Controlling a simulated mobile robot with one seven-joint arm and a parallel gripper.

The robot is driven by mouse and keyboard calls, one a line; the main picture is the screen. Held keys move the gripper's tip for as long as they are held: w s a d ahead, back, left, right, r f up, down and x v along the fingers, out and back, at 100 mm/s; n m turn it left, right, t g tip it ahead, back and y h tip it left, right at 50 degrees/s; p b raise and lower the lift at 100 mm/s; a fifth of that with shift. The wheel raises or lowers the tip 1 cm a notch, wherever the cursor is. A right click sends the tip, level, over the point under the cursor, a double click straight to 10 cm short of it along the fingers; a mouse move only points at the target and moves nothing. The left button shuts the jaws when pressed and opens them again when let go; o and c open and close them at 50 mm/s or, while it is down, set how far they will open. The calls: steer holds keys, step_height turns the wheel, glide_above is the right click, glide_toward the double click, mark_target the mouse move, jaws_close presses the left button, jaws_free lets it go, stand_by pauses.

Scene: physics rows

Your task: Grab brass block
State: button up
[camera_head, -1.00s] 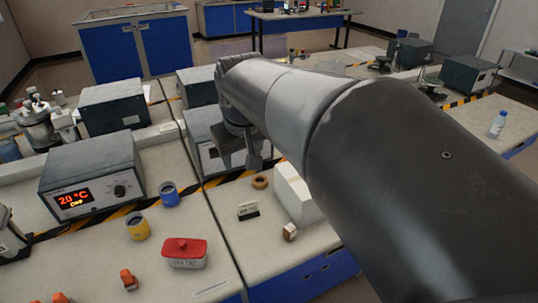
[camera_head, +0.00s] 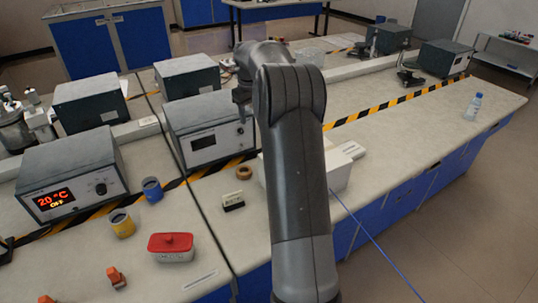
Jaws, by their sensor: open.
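I cannot make out a brass block now. A small brown-and-white block stood in front of the white box earlier, and my arm now covers that spot; I cannot tell whether it is brass. My gripper (camera_head: 243,101) shows only in part as a dark shape left of my arm, in front of the grey instrument. It is open, and I see nothing held in it. My arm hides most of its surroundings.
A tan ring (camera_head: 244,172) and a small black-and-white block (camera_head: 233,201) lie left of my arm. The white box (camera_head: 339,172) is partly behind it. A red-lidded dish (camera_head: 171,248), a yellow cup (camera_head: 122,224) and a blue cup (camera_head: 152,190) stand farther left. The right bench is mostly clear.

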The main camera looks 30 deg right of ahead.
steer(key=shift+g+y, duration=0.3)
steer(key=shift+g, duration=0.1)
steer(key=w+d+f, duration=0.1)
steer(key=d+f, duration=0.2)
steer(key=w+d+f, duration=0.1)
steer(key=d+f, duration=0.1)
steer(key=f, duration=0.1)
steer(key=w+d+f, duration=0.1)
steer(key=d+f, duration=0.2)
steer(key=shift+d+f, duration=0.35)
steer(key=shift+f, duration=0.05)
steer(key=f, duration=0.5)
steer(key=shift+d+f, duration=0.25)
steer(key=shift+f, duration=2.95)
steer(key=shift+c, duration=0.4)
jaws_close()
